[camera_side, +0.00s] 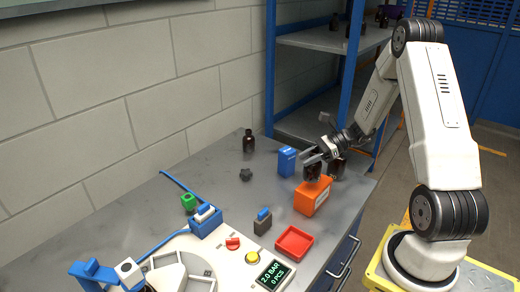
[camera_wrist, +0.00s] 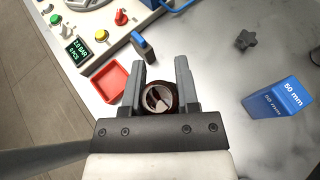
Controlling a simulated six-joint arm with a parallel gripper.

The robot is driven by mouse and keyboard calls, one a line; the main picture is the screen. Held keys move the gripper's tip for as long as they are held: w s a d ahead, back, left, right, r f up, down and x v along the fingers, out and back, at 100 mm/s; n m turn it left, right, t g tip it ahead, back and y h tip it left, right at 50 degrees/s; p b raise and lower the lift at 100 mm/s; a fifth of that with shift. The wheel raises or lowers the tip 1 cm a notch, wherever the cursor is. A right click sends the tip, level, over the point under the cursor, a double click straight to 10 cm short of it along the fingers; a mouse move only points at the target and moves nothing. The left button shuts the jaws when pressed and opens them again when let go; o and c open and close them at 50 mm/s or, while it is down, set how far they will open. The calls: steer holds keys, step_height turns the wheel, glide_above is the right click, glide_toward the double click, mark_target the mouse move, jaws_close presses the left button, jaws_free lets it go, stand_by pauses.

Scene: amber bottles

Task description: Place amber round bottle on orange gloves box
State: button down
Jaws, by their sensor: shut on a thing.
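My gripper (camera_side: 316,157) is shut on an amber round bottle (camera_side: 312,172). In the wrist view the bottle's round end (camera_wrist: 160,98) shows between the two fingers of my gripper (camera_wrist: 160,78). The orange gloves box (camera_side: 313,196) stands on the bench directly below the bottle in the side view. The bottle is about upright and its lower end meets the box's top edge in the picture. I cannot tell whether it touches. The box is not visible in the wrist view, hidden behind the bottle and gripper.
Dark bottles stand behind the box (camera_side: 337,168) and near the wall (camera_side: 248,141). A blue box (camera_side: 287,162) is just left of my gripper. A red tray (camera_side: 294,243) lies in front of the orange box.

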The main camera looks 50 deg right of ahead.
mark_target(307, 168)
steer(key=shift+f, duration=0.2)
steer(key=shift+f, duration=1.7)
steer(key=shift+c, duration=1.8)
jaws_free()
steer(key=shift+f, duration=0.15)
steer(key=shift+r, duration=0.2)
steer(key=v, duration=0.7)
steer(key=shift+s+d, duration=0.15)
steer(key=shift+s, duration=0.1)
